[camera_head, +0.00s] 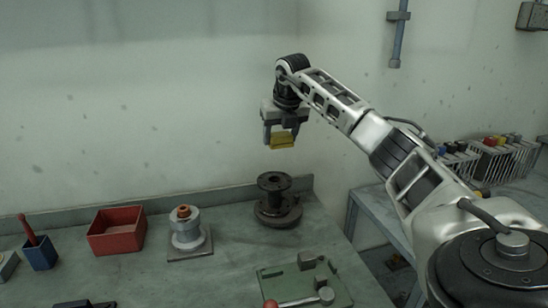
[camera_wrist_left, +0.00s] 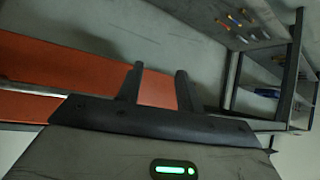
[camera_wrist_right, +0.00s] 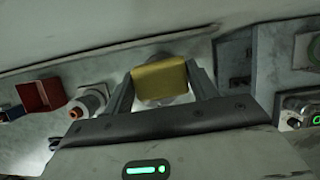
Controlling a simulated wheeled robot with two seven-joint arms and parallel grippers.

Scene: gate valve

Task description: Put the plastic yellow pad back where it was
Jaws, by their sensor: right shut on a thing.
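The yellow pad (camera_head: 282,141) is held between the fingers of my right gripper (camera_head: 281,136), in the air above the bench and above the dark flanged valve body (camera_head: 277,202). In the right wrist view the yellow pad (camera_wrist_right: 159,80) fills the gap between the two fingers of my right gripper (camera_wrist_right: 160,88). It hides part of a pale round thing behind it. My left gripper (camera_wrist_left: 160,82) shows only in its own wrist view, with its fingers apart and nothing between them.
On the bench (camera_head: 150,270) stand a red bin (camera_head: 117,231), a grey cylinder with an orange-brown top (camera_head: 185,228), a blue holder with a red handle (camera_head: 40,252) and a green fixture (camera_head: 305,283). A wire rack (camera_head: 500,161) stands at the right.

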